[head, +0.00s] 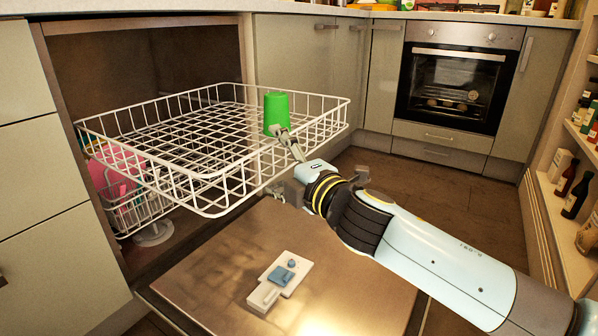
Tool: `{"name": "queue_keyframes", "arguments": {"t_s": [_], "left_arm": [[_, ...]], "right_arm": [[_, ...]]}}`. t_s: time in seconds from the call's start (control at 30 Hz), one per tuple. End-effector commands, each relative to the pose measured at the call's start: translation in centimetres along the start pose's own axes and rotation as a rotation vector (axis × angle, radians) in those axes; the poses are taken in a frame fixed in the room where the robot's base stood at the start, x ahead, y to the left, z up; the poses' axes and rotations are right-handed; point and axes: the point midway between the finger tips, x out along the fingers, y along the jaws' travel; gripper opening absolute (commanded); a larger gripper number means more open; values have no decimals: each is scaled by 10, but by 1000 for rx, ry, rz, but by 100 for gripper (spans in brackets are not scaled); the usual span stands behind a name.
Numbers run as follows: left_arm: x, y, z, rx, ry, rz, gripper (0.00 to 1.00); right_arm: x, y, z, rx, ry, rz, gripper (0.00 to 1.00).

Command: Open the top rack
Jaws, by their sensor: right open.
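The top rack (184,179) is a white wire basket. It is slid out of the dishwasher cavity (150,68) and hangs over the lowered door (215,262). A green cup (277,108) stands at its right side, apparently upside down. My right gripper (277,161) is at the rack's right front corner, with its jaws apart. One finger shows just below the cup, over the rack wires; the other is lower, beside the rack. Whether either touches the wires is unclear. My left gripper is out of view.
A lower rack (140,212) with pink dishes sits inside the cavity under the top rack. The open door carries a white and blue dispenser (280,281). An oven (455,75) stands at the back, shelves with bottles (575,192) at the right. The floor between is clear.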

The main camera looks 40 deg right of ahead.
Motion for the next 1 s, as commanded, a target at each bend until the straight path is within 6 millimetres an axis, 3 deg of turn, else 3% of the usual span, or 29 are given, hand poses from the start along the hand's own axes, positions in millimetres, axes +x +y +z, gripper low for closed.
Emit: {"name": "queue_keyframes", "arguments": {"t_s": [0.3,0.5,0.7,1.0], "left_arm": [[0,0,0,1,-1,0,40],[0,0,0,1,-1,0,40],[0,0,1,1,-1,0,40],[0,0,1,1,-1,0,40]], "right_arm": [[-61,-1,1,-5,1,-3,91],[-90,0,1,-3,-1,-1,91],[-103,2,1,-1,0,3,91],[-105,2,1,0,0,4,91]]}}
